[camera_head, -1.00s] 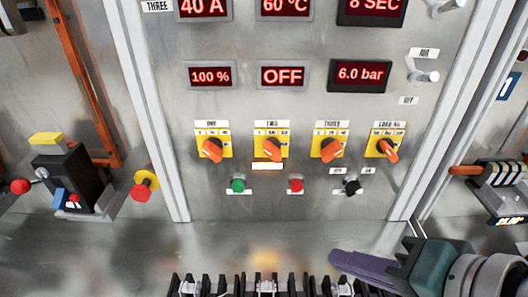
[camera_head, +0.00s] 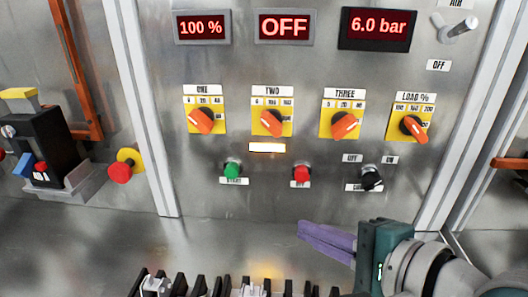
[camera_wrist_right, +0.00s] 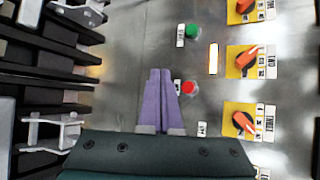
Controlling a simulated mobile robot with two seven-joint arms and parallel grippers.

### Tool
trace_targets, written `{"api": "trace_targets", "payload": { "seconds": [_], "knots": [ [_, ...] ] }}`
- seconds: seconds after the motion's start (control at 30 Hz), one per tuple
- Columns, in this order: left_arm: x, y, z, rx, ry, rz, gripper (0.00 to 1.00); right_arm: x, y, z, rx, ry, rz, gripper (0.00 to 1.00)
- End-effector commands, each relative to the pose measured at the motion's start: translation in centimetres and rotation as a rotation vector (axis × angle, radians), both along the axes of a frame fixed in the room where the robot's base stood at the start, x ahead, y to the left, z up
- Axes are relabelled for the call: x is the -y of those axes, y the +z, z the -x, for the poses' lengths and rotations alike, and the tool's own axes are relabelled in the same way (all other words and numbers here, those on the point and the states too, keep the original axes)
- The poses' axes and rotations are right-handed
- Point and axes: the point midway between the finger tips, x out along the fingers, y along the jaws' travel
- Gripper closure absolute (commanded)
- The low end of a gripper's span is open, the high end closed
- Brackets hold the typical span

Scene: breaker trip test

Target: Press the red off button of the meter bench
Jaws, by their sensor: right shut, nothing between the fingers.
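The red button (camera_head: 301,173) sits low on the steel panel, right of the green button (camera_head: 232,168). A white label, too small to read, is under it. My right gripper (camera_head: 303,234) has its purple fingers shut and empty, below the red button in the head view and apart from it. In the right wrist view the red button (camera_wrist_right: 190,87) shows just right of the shut fingertips (camera_wrist_right: 160,72), and the green button (camera_wrist_right: 193,31) is above it. My left gripper is not in view.
Orange rotary switches (camera_head: 271,122) on yellow plates are above the buttons. A black toggle (camera_head: 371,177) is to the right. A red mushroom button (camera_head: 121,172) is on the left panel. A dark slotted rack (camera_head: 200,285) stands at the front. Displays read "100 %", "OFF" and "6.0 bar".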

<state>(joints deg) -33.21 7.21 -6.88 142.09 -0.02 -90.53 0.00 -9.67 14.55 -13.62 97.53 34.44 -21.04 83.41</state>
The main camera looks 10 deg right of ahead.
Motion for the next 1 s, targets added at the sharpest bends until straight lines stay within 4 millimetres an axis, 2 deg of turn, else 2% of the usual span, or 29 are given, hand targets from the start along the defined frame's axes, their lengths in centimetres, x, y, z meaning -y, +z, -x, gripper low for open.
{"api": "trace_targets", "payload": {
  "seconds": [0.17, 0.5, 0.6, 0.8, 1.0],
  "knots": [
    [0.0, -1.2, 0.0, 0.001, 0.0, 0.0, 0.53, 0.4, -0.3, -1.4, 0.004, 0.0, 0.002, 1.0],
    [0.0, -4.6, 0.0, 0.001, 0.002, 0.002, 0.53, 1.8, -0.4, -6.0, 0.004, 0.0, 0.003, 1.0],
    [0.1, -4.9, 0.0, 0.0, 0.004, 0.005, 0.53, 2.1, -0.3, -7.0, 0.002, 0.0, 0.002, 1.0],
    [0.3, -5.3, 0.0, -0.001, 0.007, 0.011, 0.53, 2.4, -0.1, -8.2, 0.0, 0.0, 0.001, 1.0],
    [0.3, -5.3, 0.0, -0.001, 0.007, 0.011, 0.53, 2.4, 0.0, -8.4, -0.001, 0.0, 0.002, 1.0]
  ]
}}
